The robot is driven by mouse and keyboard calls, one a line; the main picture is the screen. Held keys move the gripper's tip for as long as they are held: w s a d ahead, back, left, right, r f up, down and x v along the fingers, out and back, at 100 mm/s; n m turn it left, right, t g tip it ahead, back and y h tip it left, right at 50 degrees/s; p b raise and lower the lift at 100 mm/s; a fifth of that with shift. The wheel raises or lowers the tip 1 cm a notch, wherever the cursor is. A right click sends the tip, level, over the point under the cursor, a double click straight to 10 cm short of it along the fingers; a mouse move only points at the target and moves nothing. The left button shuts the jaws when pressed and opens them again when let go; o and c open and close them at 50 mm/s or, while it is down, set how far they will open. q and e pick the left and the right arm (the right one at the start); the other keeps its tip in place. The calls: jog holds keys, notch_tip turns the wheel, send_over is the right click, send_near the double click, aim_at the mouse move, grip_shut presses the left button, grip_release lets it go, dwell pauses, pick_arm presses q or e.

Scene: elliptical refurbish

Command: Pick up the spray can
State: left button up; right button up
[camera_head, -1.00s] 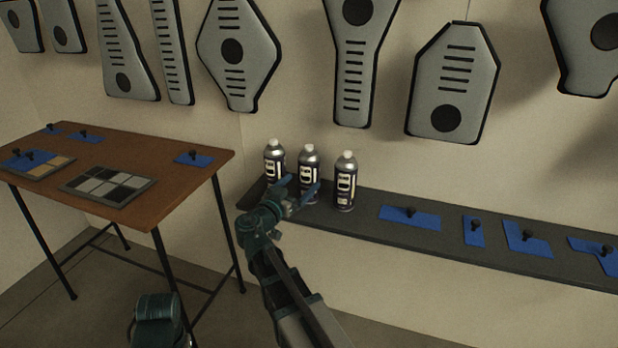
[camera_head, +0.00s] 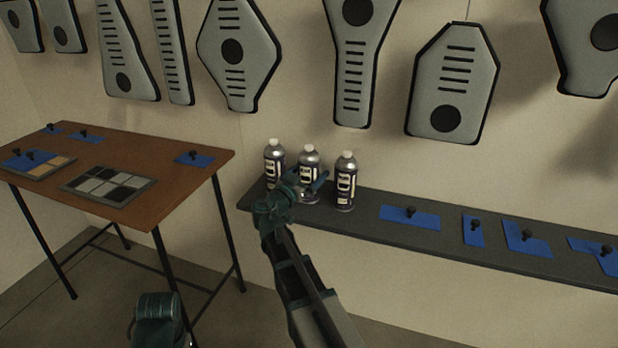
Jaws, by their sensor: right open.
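Three silver spray cans with dark labels and white caps stand upright in a row on the dark wall shelf: the left can (camera_head: 274,157), the middle can (camera_head: 309,160) and the right can (camera_head: 346,180). The gripper hides part of the lower left and middle cans.
The dark shelf (camera_head: 372,222) runs right and holds several blue plates with black knobs (camera_head: 411,216). A brown table (camera_head: 150,200) stands at left with a tile tray (camera_head: 70,187) and blue plates. Grey panels (camera_head: 238,55) hang on the wall above.

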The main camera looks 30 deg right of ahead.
aim_at(309, 161)
jog(key=c, duration=1.4)
jog(key=shift+o, duration=0.2)
jog(key=shift+r+p, duration=0.8)
notch_tip(309, 161, up, 3)
jog(key=p, duration=0.2)
jog(key=shift+s+a+f+p, duration=0.15)
jog(key=shift+f+p, duration=0.05)
jog(key=shift+p, duration=0.1)
jog(key=s+d+v, duration=0.1)
jog(key=s+v, duration=0.1)
jog(key=v, duration=1.3)
jog(key=shift+s+r+p, duration=0.2)
jog(key=shift+r+p, duration=0.15)
jog(key=shift+p, duration=0.05)
